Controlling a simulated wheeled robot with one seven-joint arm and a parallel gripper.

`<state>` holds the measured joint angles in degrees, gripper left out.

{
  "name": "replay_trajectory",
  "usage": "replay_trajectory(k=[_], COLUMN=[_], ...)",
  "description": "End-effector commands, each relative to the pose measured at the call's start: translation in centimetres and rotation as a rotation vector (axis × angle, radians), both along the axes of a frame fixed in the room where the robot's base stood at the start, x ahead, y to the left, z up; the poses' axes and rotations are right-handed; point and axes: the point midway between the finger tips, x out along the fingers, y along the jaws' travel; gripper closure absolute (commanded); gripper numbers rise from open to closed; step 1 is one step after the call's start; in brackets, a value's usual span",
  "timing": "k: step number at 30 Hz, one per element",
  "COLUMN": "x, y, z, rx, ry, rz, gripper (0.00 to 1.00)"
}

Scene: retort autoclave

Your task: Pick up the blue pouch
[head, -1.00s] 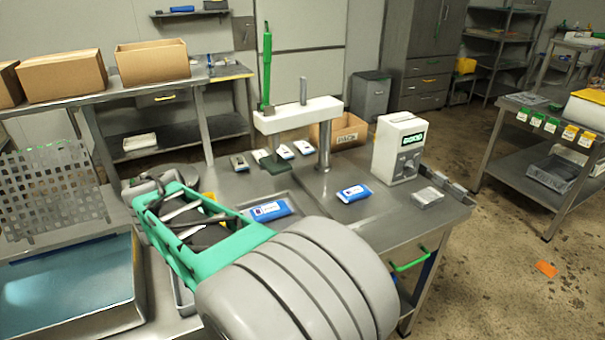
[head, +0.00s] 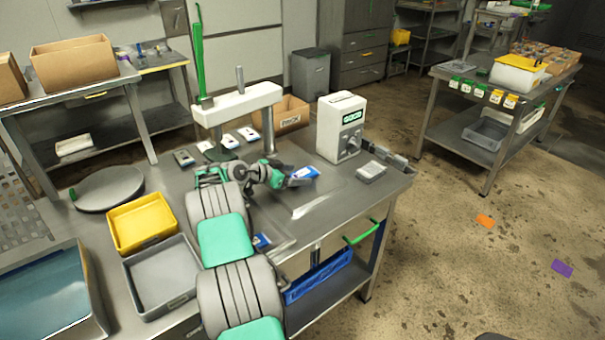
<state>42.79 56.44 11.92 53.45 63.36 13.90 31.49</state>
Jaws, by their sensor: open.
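A blue and white pouch (head: 306,173) lies on the steel table, in front of the white sealer-like stand. My gripper (head: 289,179) is at the pouch's left end, low over the table and pointing right. The jaws are open. Whether the fingers straddle or touch the pouch is too small to tell. Another blue and white item (head: 262,241), perhaps a second pouch, shows beside my arm near the table's front edge, partly hidden by it.
A white stand (head: 236,104) with a green lever rises behind my gripper. A white device (head: 340,128) stands to its right, with a grey block (head: 371,172) in front. A yellow tray (head: 142,222) and grey tray (head: 163,276) lie left. Several pale packets lie behind.

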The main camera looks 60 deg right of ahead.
Motion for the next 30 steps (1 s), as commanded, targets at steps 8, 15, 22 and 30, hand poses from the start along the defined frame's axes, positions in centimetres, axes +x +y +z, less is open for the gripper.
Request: replay_trajectory(k=[8, 15, 22, 30], x=[-0.69, -0.72, -0.71, -0.70], y=[-1.57, -1.55, -1.55, -1.54], z=[-0.79, -0.79, -0.77, -0.77], rx=[0.000, 0.001, 0.002, 0.001], ry=[-0.001, -0.001, -0.001, -0.002], rz=[0.002, 0.001, 0.001, 0.002], gripper=[0.20, 0.33, 0.52, 0.74])
